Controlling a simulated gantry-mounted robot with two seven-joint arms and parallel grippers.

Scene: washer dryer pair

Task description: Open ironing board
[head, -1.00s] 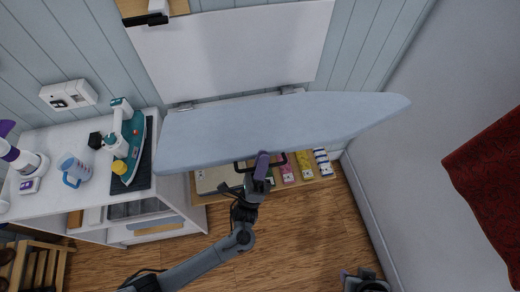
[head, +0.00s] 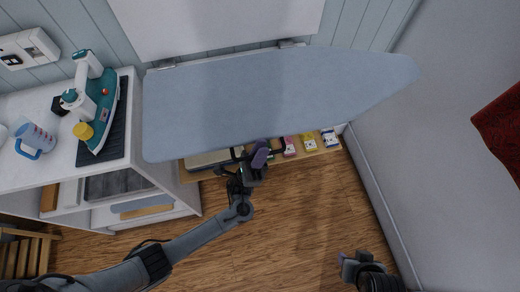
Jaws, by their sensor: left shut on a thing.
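The ironing board (head: 260,98) is a pale blue board hinged to a white wall panel (head: 215,22). It is folded out from the wall and shows its broad top face, with its pointed end to the right. My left gripper (head: 262,155) is at the board's front edge, shut on the dark handle (head: 282,146) there; the fingertips are partly hidden by the board. My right gripper (head: 350,262) is at the bottom right, away from the board; its fingers are too unclear to judge.
Several small packs (head: 309,142) sit on a low wooden shelf below the board. A red cloth (head: 500,130) hangs at right. Wooden floor is clear in front.

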